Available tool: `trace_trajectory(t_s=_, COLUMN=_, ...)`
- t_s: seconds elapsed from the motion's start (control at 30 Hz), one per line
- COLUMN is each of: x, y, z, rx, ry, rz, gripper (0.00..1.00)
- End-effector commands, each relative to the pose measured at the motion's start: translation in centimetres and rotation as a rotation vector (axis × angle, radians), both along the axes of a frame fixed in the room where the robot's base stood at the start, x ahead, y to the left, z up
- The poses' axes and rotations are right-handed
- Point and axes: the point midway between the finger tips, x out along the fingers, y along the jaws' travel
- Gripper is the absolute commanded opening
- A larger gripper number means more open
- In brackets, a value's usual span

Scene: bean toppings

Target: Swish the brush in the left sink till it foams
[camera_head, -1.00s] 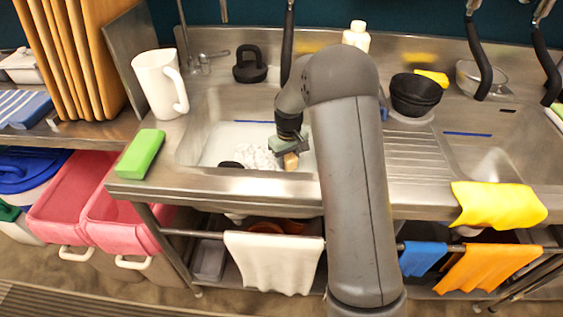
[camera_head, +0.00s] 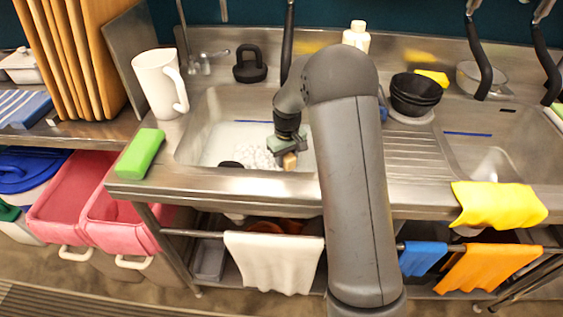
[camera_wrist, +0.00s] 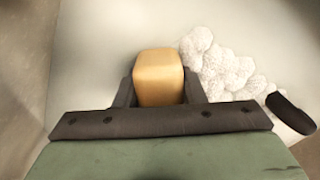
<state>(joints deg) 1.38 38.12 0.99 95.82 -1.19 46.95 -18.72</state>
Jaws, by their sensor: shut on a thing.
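The left sink (camera_head: 204,130) holds whitish water with a patch of white foam (camera_head: 258,158) at its front right. My gripper (camera_head: 290,157) is down in this sink and shut on the brush (camera_wrist: 158,78). Only the brush's tan wooden end shows between the fingers in the wrist view; its bristles are hidden. In the wrist view the foam (camera_wrist: 218,68) is clumped in white balls just right of the brush. My gripper also shows in the wrist view (camera_wrist: 158,92).
A dark object (camera_head: 231,165), perhaps a plug, lies at the sink's front; it also shows in the wrist view (camera_wrist: 290,112). A white jug (camera_head: 158,84) and green sponge (camera_head: 140,153) stand left of the sink. Black bowls (camera_head: 415,93) stand to the right, by the ribbed drainboard (camera_head: 412,150).

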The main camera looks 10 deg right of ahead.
Motion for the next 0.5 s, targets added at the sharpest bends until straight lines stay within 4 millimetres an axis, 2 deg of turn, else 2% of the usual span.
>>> trace_trajectory(t_s=0.17, x=-0.2, y=-0.7, z=0.0, rx=0.000, ry=0.000, rz=-0.001, gripper=0.15)
trace_trajectory(t_s=0.5, x=0.5, y=1.9, z=0.0, rx=0.000, ry=0.000, rz=0.003, gripper=0.15)
